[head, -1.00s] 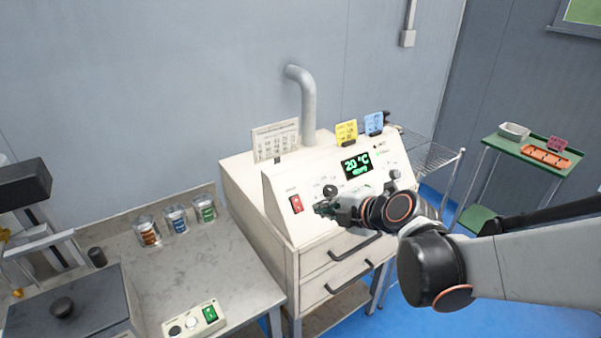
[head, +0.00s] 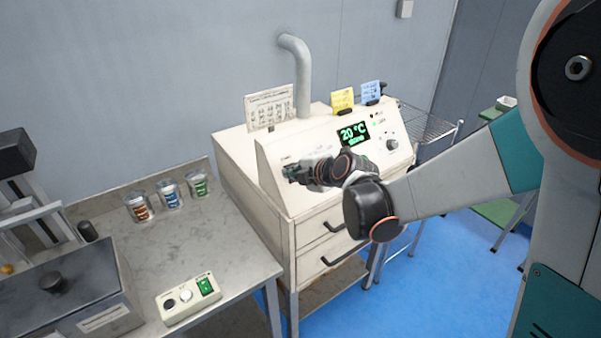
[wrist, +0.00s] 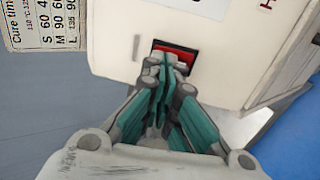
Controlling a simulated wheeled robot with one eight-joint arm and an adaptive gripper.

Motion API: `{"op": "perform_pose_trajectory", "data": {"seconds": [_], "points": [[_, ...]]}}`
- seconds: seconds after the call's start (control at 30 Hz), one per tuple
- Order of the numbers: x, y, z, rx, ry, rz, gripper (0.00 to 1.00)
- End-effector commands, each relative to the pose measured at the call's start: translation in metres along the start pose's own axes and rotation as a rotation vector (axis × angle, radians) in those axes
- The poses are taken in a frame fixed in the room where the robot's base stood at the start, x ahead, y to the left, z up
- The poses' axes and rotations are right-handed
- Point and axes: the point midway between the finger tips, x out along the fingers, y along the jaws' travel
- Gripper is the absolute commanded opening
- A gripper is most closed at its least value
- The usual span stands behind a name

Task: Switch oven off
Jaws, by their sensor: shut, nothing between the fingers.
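The oven (head: 277,152) is a cream box with a sloped control panel. Its display (head: 353,135) reads 20 °C in green. A red rocker switch (wrist: 183,54) in a dark frame shows in the wrist view. My gripper (wrist: 168,62) is shut and empty, its fingertips over the switch's left and middle part. I cannot tell for sure whether they touch it. In the head view my gripper (head: 289,171) is at the left end of the panel and hides the switch.
A chart (head: 270,107) stands on the oven beside a grey pipe (head: 301,75). Yellow (head: 342,100) and blue (head: 372,93) cards sit on its top edge. Left are a bench with jars (head: 170,194) and a small control box (head: 189,299) with a green switch.

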Motion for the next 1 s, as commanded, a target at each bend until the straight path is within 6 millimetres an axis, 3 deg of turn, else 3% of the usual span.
{"op": "perform_pose_trajectory", "data": {"seconds": [0.4,0.5,1.0], "points": [[0.005,0.000,0.000,0.000,0.000,0.000,0.00],[0.014,0.003,-0.001,-0.002,0.001,-0.008,0.00],[0.008,0.011,0.000,-0.001,0.001,-0.010,0.00]]}}
